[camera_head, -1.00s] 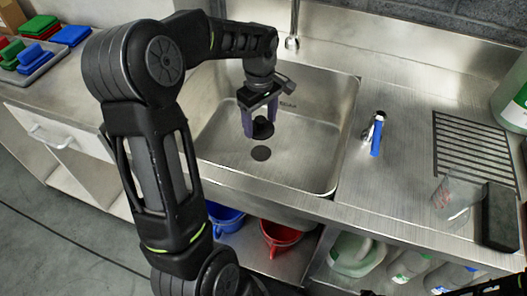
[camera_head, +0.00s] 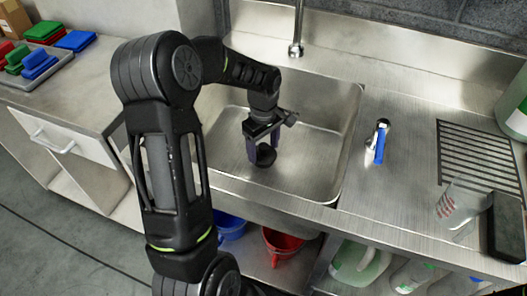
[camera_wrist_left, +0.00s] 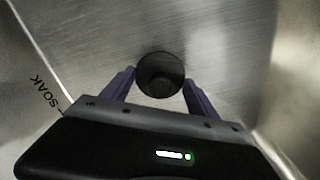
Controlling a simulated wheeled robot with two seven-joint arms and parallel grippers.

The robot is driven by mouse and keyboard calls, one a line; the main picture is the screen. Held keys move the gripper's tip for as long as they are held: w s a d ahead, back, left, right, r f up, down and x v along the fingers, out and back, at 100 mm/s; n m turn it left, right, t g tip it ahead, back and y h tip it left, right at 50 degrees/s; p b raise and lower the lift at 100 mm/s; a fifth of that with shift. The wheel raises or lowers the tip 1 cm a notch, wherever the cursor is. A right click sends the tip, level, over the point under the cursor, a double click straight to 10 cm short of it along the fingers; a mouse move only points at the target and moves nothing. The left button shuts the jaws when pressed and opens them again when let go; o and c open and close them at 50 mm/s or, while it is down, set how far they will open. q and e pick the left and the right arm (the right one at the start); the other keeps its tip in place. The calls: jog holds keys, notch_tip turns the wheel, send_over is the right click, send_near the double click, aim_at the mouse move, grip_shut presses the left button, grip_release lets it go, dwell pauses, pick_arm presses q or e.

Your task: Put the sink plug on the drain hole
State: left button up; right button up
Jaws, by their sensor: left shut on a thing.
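The sink plug (camera_head: 266,156) is a small dark disc. It sits between the two purple fingers of my left gripper (camera_head: 263,153), which is shut on it inside the steel sink basin (camera_head: 310,165). In the left wrist view the plug (camera_wrist_left: 160,75) shows as a round dark disc between the fingertips. The drain hole is hidden now, behind or under the plug. I cannot tell whether the plug touches the basin floor. My right gripper is not in view.
A faucet (camera_head: 296,48) stands behind the basin. A blue-handled tool (camera_head: 380,145), a clear measuring cup (camera_head: 455,205) and a black box (camera_head: 506,228) are on the right counter. A tray of coloured blocks (camera_head: 45,72) is far left. Red and blue buckets are below.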

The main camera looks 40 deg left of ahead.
aim_at(263, 146)
pick_arm(q)
jog(key=shift+f, duration=0.95)
jog(key=shift+f, duration=0.2)
jog(key=o, duration=1.4)
jog(key=shift+r, duration=0.15)
notch_tip(263, 146, up, 12)
jog(key=shift+r+p, duration=0.1)
jog(key=shift+p, duration=0.4)
